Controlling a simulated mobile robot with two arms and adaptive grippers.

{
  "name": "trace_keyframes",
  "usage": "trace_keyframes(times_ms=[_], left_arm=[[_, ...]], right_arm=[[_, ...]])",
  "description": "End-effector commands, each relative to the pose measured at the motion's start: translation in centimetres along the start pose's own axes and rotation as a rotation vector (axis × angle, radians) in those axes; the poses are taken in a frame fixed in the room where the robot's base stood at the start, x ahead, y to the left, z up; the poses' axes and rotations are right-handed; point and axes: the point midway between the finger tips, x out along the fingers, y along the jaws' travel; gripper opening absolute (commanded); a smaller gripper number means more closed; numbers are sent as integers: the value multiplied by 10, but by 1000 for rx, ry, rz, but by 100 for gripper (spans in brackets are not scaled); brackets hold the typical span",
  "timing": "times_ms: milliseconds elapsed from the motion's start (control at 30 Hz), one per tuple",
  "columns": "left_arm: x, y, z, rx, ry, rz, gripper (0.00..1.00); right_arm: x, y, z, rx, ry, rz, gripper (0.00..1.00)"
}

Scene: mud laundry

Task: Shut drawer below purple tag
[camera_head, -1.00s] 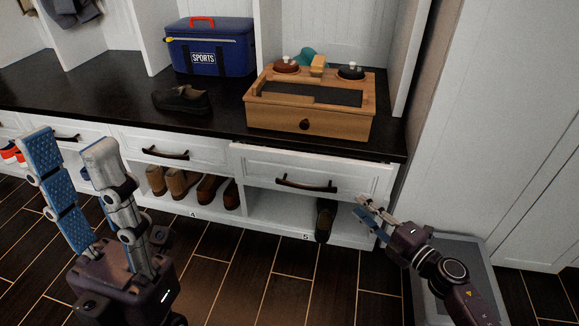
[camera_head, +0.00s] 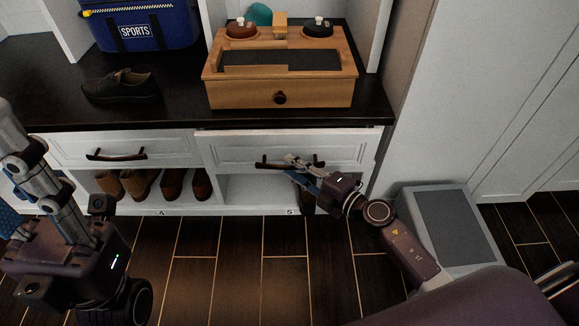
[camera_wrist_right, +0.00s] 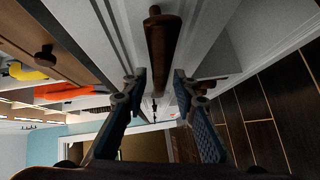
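No purple tag shows in these views. The right white drawer (camera_head: 222,151) juts out a little under the dark countertop, past the left drawer (camera_head: 70,148). Its dark bar handle (camera_head: 268,162) is partly covered by my right gripper (camera_head: 303,167), which is at the handle's right half. In the right wrist view the gripper (camera_wrist_right: 158,82) is open, its two blue-padded fingers apart, with the handle (camera_wrist_right: 162,40) ahead between them; I cannot tell whether they touch it.
A wooden box (camera_head: 230,95) with a knob, a black shoe (camera_head: 122,88) and a blue sports bag (camera_head: 150,30) stand on the countertop (camera_head: 180,108). Brown shoes (camera_head: 140,183) fill the left cubby below. A grey bin (camera_head: 455,235) stands by the right wall. The floor in front is clear.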

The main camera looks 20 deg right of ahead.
Motion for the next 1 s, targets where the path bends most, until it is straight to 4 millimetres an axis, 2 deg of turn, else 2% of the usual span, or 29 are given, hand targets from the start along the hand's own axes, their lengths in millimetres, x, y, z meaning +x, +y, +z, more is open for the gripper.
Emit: trace_keyframes(times_ms=[133,433,467,700,1000], left_arm=[[2,0,2,3,6,4,40],[2,0,2,5,6,6,40],[2,0,2,5,6,6,40],[1,0,2,5,4,11,40],[0,1,3,5,2,14,40]], right_arm=[[11,0,0,0,0,0,26],[14,0,0,0,1,0,26],[14,0,0,0,0,0,25],[13,0,0,0,0,0,0],[13,0,0,0,0,-1,0]])
